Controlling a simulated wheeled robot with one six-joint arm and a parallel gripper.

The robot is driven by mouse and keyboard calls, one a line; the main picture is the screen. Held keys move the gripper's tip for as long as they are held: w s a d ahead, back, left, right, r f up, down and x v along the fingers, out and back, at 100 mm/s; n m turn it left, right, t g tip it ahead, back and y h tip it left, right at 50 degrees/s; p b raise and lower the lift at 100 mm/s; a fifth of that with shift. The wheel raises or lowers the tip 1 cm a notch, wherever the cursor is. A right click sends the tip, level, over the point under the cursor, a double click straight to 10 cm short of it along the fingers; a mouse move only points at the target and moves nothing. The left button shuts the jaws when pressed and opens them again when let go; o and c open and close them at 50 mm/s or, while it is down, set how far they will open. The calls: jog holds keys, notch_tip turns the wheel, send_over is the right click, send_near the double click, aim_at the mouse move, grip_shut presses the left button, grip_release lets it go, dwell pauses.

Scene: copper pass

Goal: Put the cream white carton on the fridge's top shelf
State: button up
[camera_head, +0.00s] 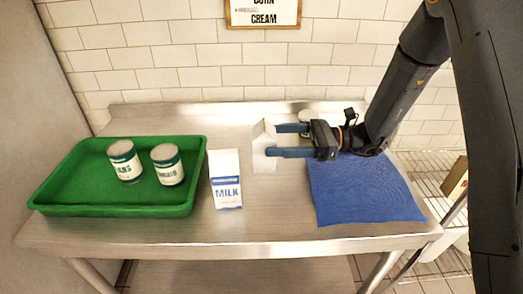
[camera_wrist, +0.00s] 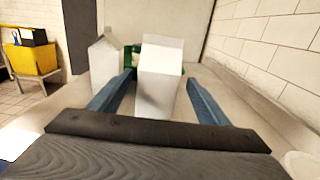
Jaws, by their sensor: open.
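A plain white carton (camera_head: 262,163) stands upright on the steel table, right of the milk carton. My gripper (camera_head: 272,140) is open, pointing left, with its two blue fingers reaching to this carton. In the wrist view the carton (camera_wrist: 160,84) stands between the fingers, with some space on both sides. No label shows on it. A second white carton (camera_head: 226,180), marked MILK in blue, stands apart to its left; it is on the left in the wrist view (camera_wrist: 103,62). I cannot make out a fridge shelf in either view.
A green tray (camera_head: 110,208) with two cans (camera_head: 167,165) lies at the left. A blue cloth (camera_head: 365,190) lies under my arm at the right. A pale round object (camera_head: 306,116) is behind my gripper. A tiled wall (camera_head: 180,50) closes the back; a grey panel (camera_head: 25,110) stands left.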

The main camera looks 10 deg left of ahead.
jog(key=p+x, duration=0.1)
jog(key=x, duration=0.6)
jog(key=shift+s+a+r+p, duration=0.1)
jog(key=shift+s+r+p, duration=0.1)
jog(key=shift+p, duration=0.1)
jog(key=c, duration=1.7)
